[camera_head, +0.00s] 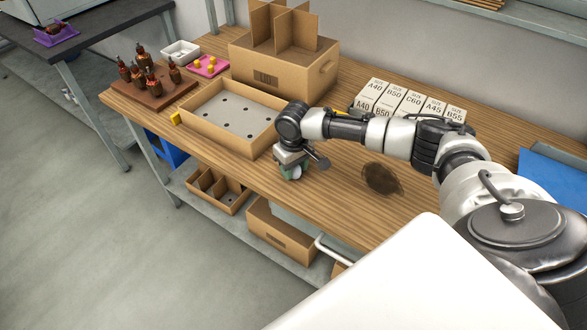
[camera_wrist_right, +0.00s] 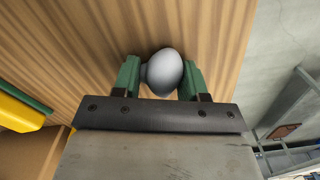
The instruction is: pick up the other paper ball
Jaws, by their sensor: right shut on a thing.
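In the right wrist view, a pale grey-white rounded paper ball (camera_wrist_right: 166,72) sits between the two green fingers of my right gripper (camera_wrist_right: 161,78), which is shut on it. In the head view, my right gripper (camera_head: 291,173) points down over the front edge of the wooden table, just right of the shallow cardboard tray. Only a small pale part of the ball (camera_head: 298,172) shows there. I cannot tell whether the ball touches the table. No second paper ball shows. My left gripper is not in view.
The shallow cardboard tray (camera_head: 185,114) with a grey insert is left of the gripper. A divided cardboard box (camera_head: 262,76) and several labelled size boxes (camera_head: 388,98) stand behind. A dark brown stain (camera_head: 381,179) marks the table at right. Cardboard boxes (camera_head: 277,236) sit on the lower shelf.

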